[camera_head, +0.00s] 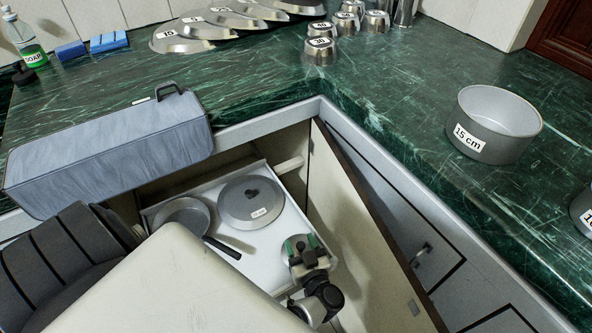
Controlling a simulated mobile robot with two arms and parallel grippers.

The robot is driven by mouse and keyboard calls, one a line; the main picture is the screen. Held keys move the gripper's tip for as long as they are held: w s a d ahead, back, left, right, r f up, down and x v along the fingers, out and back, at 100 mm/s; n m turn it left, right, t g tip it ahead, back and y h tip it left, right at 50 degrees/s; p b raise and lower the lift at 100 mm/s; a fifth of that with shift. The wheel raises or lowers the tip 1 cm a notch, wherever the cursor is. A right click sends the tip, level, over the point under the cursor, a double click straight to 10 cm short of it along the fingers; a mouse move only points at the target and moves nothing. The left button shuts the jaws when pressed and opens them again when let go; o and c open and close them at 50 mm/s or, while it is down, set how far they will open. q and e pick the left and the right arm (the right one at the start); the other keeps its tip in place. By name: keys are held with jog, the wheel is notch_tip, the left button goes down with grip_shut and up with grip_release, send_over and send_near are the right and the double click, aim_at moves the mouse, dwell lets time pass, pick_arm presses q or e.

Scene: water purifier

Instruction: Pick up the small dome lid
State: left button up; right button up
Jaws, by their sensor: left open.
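A round, shallow-domed grey lid (254,204) with a dark knob and a small white label lies in the open white drawer below the counter. Several silver lids (180,41) with number labels lie in an overlapping row at the back of the counter. My left gripper (300,247) is over the front right part of the drawer, right of and nearer than the grey lid, and apart from it. It is open, and I see nothing held. My right gripper is not in view.
A dark pan (184,217) with a black handle lies left of the grey lid. A cream door panel (350,225) stands close to my gripper's right. A 15 cm pot (482,143), several cups (320,52) and a blue-grey padded block (105,160) are on the counter.

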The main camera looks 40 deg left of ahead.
pick_arm(q)
jog(key=shift+r, duration=0.1)
jog(key=c, duration=1)
